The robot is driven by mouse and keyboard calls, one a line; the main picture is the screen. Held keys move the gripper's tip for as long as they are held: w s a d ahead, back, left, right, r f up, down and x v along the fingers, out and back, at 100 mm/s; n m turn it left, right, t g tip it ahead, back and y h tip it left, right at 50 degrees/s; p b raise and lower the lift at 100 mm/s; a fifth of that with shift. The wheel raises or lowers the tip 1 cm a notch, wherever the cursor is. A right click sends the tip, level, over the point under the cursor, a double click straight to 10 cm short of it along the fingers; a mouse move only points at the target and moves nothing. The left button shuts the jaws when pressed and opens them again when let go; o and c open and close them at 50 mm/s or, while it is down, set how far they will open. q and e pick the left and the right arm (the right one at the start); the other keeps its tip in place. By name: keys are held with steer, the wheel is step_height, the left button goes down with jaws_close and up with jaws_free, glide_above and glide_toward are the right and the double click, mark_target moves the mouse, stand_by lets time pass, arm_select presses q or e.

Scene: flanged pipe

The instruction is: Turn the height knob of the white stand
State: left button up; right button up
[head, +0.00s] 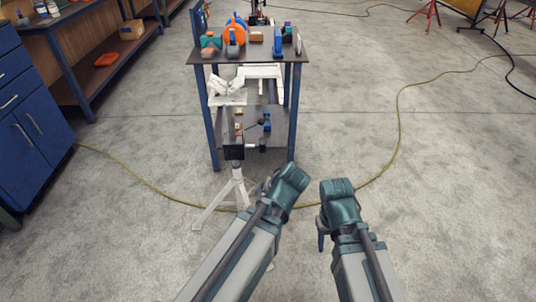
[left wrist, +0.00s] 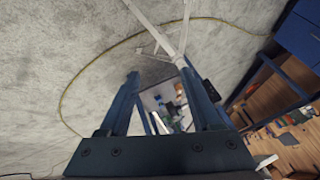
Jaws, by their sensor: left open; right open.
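My right gripper (head: 338,208) is open and empty, farther right over clear floor.
A blue cart (head: 262,53) with tools and parts on its shelves stands behind the stand. A yellow hose (head: 398,118) crosses the floor past the stand's legs. A blue cabinet (head: 32,125) is at left. Open floor lies to the right.

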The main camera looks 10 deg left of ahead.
arm_select(q)
steer(key=w+a+f+n+t+b, duration=0.1)
steer(key=w+a+f+t+b, duration=0.2)
steer(key=w+t+b, duration=0.3)
steer(key=w+a+f+n+t+b, duration=0.1)
steer(key=w+a+f+t+b, duration=0.2)
steer(key=b, duration=1.4)
steer(key=w+t, duration=0.3)
steer(key=w, duration=0.3)
steer(key=shift+t, duration=0.3)
steer(key=shift+w, duration=0.1)
